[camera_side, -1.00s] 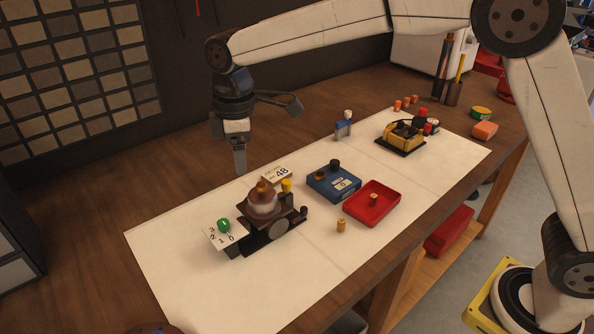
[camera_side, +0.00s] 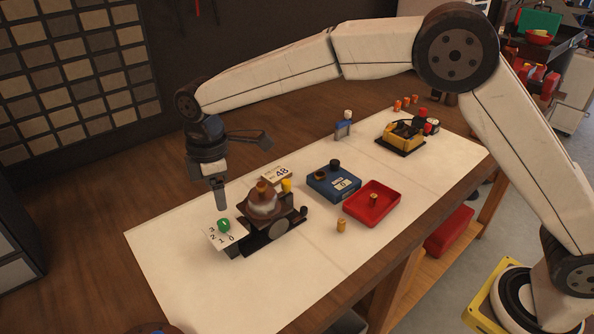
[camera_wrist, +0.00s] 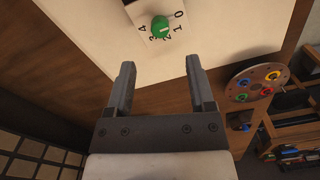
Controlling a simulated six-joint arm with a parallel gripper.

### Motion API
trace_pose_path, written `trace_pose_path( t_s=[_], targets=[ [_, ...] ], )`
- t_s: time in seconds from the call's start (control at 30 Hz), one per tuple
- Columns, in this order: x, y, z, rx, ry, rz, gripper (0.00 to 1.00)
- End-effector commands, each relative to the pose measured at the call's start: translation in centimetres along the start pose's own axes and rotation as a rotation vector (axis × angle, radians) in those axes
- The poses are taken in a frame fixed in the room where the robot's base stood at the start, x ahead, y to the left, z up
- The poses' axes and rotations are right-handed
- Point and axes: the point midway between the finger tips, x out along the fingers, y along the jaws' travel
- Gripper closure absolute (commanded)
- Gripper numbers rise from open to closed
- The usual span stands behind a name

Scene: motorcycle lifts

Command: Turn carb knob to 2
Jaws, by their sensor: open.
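The green carb knob (camera_side: 224,225) sits on a white dial plate (camera_side: 240,232) beside the carburetor (camera_side: 265,205). In the wrist view the knob (camera_wrist: 160,28) is at the top centre, ringed by the digits 0 to 4. A pale mark on it seems to point toward 0. My gripper (camera_side: 221,209) hangs tilted just above and behind the knob in the side view. In the wrist view my gripper (camera_wrist: 160,62) is open and empty, its two fingers apart, with the knob beyond their tips and roughly centred between them.
A card marked 48 (camera_side: 280,174) and a yellow knob (camera_side: 286,185) stand by the carburetor. A blue box (camera_side: 333,184), a red tray (camera_side: 372,203) and a small brass piece (camera_side: 341,225) lie to the right. The white mat is clear at front left.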

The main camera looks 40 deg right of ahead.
Motion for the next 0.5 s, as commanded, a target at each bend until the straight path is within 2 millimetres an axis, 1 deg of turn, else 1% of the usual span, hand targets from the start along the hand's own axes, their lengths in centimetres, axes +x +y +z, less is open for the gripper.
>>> trace_pose_path(
  t_s=[0.13, 0.27, 0.37, 0.5],
  targets=[
    [0.3, 0.0, 0.0, 0.001, -0.001, -0.001, 0.31],
    [1.0, 0.0, 0.0, 0.001, -0.001, -0.001, 0.31],
    [1.9, 0.0, 0.0, 0.001, -0.002, -0.002, 0.31],
    [3.6, 0.0, 0.1, 0.001, -0.003, -0.003, 0.31]
  ],
)
